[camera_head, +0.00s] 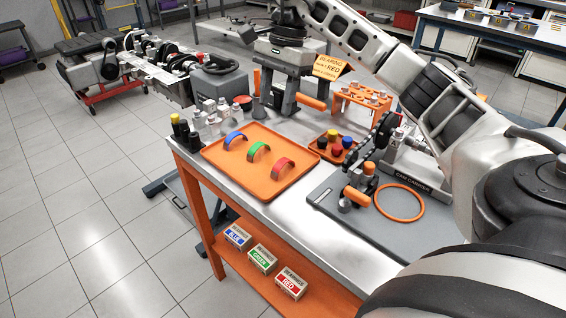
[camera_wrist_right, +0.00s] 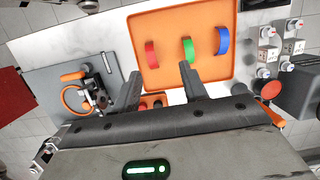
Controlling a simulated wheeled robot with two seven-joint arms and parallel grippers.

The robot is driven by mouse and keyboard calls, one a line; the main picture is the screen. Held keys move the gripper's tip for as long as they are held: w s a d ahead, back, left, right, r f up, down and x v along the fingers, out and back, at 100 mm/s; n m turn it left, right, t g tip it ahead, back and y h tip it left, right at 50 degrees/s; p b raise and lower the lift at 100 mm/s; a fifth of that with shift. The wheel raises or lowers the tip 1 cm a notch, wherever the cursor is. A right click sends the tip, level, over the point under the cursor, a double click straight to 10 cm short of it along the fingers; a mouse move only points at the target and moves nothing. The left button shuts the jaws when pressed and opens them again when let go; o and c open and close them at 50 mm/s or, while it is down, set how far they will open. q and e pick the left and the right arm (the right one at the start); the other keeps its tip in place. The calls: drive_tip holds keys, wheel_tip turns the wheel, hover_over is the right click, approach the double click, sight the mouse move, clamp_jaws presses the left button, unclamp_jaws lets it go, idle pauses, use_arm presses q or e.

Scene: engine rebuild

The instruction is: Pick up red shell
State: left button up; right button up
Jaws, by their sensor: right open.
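The red shell (camera_head: 283,168) is a curved half-ring standing like an arch on the orange tray (camera_head: 262,190), nearest its right side in the head view. The green shell (camera_head: 259,151) and the blue shell (camera_head: 235,138) stand to its left. My right gripper (camera_head: 273,108) is open and empty, fingers down, above the far side of the bench, behind the tray. In the right wrist view, the red shell (camera_wrist_right: 150,49) shows just beyond the gap between its open fingertips (camera_wrist_right: 158,72), apart from them. My left gripper is not in view.
A small orange tray (camera_head: 318,146) with coloured pieces and a grey plate (camera_head: 330,198) with an orange ring (camera_head: 399,202) stand right of the shells. Dark bottles (camera_head: 180,130) stand at the left edge. A sign (camera_head: 329,67) reads "BEARING" and "RED". Labelled boxes (camera_head: 263,259) sit on the lower shelf.

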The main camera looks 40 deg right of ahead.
drive_tip(key=d+r, duration=0.1)
drive_tip(key=d, duration=0.1)
drive_tip(key=b, duration=0.2)
hover_over(283, 161)
drive_tip(key=w+d, duration=0.1)
drive_tip(key=d, duration=0.1)
drive_tip(key=shift+h, duration=0.4)
wheel_tip(283, 161, down, 10)
drive_tip(key=shift+a+r, duration=0.15)
drive_tip(key=shift+r, duration=0.05)
drive_tip(key=f, duration=0.1)
drive_tip(key=a+f, duration=0.1)
drive_tip(key=f, duration=0.1)
drive_tip(key=s+f+p, duration=0.1)
drive_tip(key=shift+a+f, duration=0.2)
drive_tip(key=shift+f, duration=0.45)
clamp_jaws()
